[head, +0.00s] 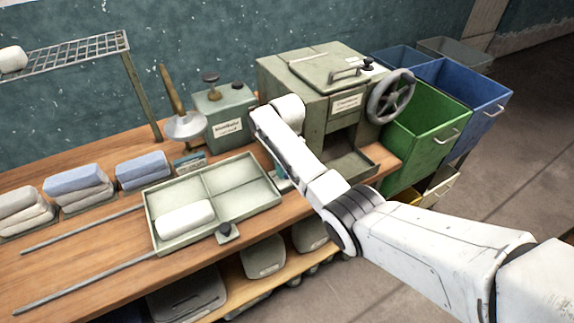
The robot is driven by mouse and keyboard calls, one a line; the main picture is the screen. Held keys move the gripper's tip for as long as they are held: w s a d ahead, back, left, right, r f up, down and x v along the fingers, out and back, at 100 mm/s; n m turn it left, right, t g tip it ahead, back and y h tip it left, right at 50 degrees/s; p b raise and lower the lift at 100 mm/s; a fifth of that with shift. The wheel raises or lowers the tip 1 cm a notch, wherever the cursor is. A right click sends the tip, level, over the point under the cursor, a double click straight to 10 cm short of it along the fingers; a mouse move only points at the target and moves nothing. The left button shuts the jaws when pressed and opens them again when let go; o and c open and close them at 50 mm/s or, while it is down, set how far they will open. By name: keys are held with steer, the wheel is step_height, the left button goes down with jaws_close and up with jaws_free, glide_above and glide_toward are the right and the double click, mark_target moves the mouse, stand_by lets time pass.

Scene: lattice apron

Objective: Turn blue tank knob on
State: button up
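A small grey-green tank (225,112) with a white label stands at the back of the wooden bench. A dark round knob (210,79) sits on a stem on its top, and a smaller dark cap (237,86) is beside it. No clearly blue tank shows. The label is too small to read, and I cannot tell how the knob is set. My white arm reaches in from the lower right, its far end just right of the tank. My gripper's fingers do not show; the arm seems to hide them.
A grey-green machine (325,85) with a handwheel (390,96) stands right of the tank. A divided tray (255,203) holding a white roll (185,219) lies in front. Folded blue cloths (142,170) lie left. Green (428,125) and blue (470,95) bins stand at right.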

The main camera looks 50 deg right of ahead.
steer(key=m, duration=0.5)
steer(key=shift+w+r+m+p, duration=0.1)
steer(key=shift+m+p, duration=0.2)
steer(key=shift+p, duration=0.05)
stand_by(0.4)
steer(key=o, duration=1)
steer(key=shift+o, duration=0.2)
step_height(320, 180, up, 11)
steer(key=b, duration=0.1)
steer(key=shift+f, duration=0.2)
